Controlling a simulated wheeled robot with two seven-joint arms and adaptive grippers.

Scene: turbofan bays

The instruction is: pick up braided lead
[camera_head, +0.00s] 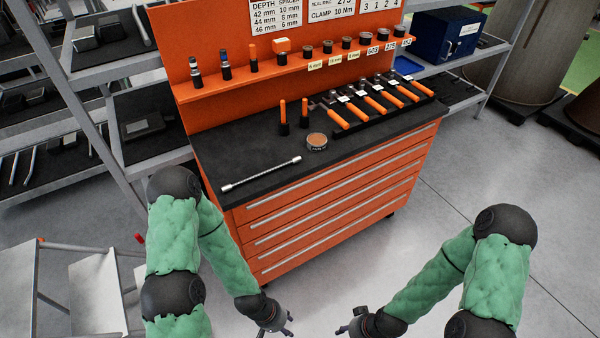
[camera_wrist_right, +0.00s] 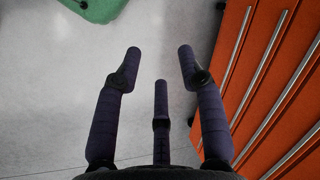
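The braided lead (camera_head: 262,173) is a thin silver braided length with metal ends. It lies straight and slanted on the black top of the orange tool cabinet (camera_head: 330,200), near the front left edge. My left gripper (camera_head: 289,323) is below and in front of the cabinet, well apart from the lead; its fingers look spread and empty. My right gripper (camera_head: 345,329) is low in front of the cabinet, to the right of the left one. In the right wrist view its fingers (camera_wrist_right: 160,62) are spread with only floor between them.
A round tin (camera_head: 316,141) sits right of the lead. Orange-handled tools (camera_head: 370,105) lie in a black rack behind it, and two orange-handled tools (camera_head: 304,112) stand upright. A back panel shelf holds small parts.

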